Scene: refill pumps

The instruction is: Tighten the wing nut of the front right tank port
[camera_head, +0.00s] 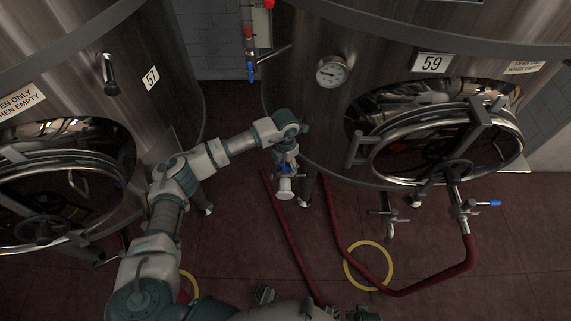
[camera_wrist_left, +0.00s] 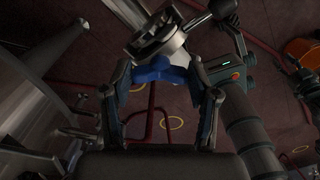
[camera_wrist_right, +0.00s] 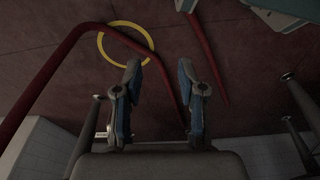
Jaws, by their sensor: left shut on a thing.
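In the left wrist view, the blue wing nut (camera_wrist_left: 160,70) sits on a metal clamp (camera_wrist_left: 160,40) of the tank port. My left gripper (camera_wrist_left: 164,78) has one finger on each side of the wing nut and is shut on it. In the head view, my left gripper (camera_head: 286,160) is at the port (camera_head: 285,188) near the left side of tank 59 (camera_head: 300,110); the wrist and fingers hide most of the nut there. In the right wrist view, my right gripper (camera_wrist_right: 158,68) is open and empty above the floor.
Tank 57 (camera_head: 180,60) stands at the left. Tank 59's round hatch (camera_head: 440,150) is at the right, with a blue-handled valve (camera_head: 490,203) and a red hose (camera_head: 440,278) below. Yellow rings (camera_head: 391,268) mark the red floor. A gauge (camera_head: 332,71) is on tank 59.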

